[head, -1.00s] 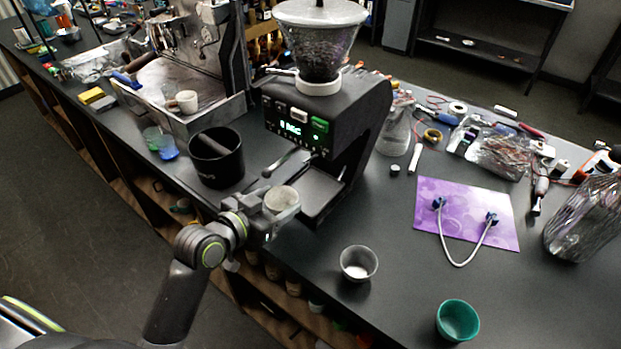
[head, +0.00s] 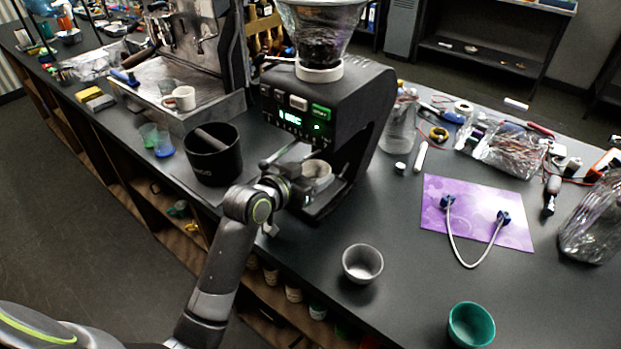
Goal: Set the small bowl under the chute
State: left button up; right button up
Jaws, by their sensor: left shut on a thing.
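The small bowl (head: 317,172), pale grey, is at the front of the black grinder (head: 345,105), over its base tray and below the lit display. My left gripper (head: 303,186) is shut on the bowl from the left. The bowl looks upright. The chute itself is hard to make out under the grinder's head, so I cannot tell if the bowl is exactly below it. Part of the bowl's lower side is hidden by my gripper. My right gripper is not in view.
A black knock bin (head: 228,165) stands left of the grinder. A grey cup (head: 362,262) and a teal cup (head: 471,326) stand near the front edge. A purple mat (head: 475,208) with a cable lies right. The counter between grinder and mat is mostly clear.

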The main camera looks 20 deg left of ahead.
pick_arm(q)
jog(key=shift+r, duration=0.1)
jog(key=shift+f, duration=0.2)
jog(key=o, duration=1)
jog(key=shift+r, duration=0.1)
jog(key=shift+s+r, duration=0.1)
jog(key=shift+s, duration=0.05)
jog(key=v, duration=1.1)
jog(key=shift+s+a, duration=0.2)
jog(key=shift+s, duration=0.15)
jog(key=shift+r, duration=0.15)
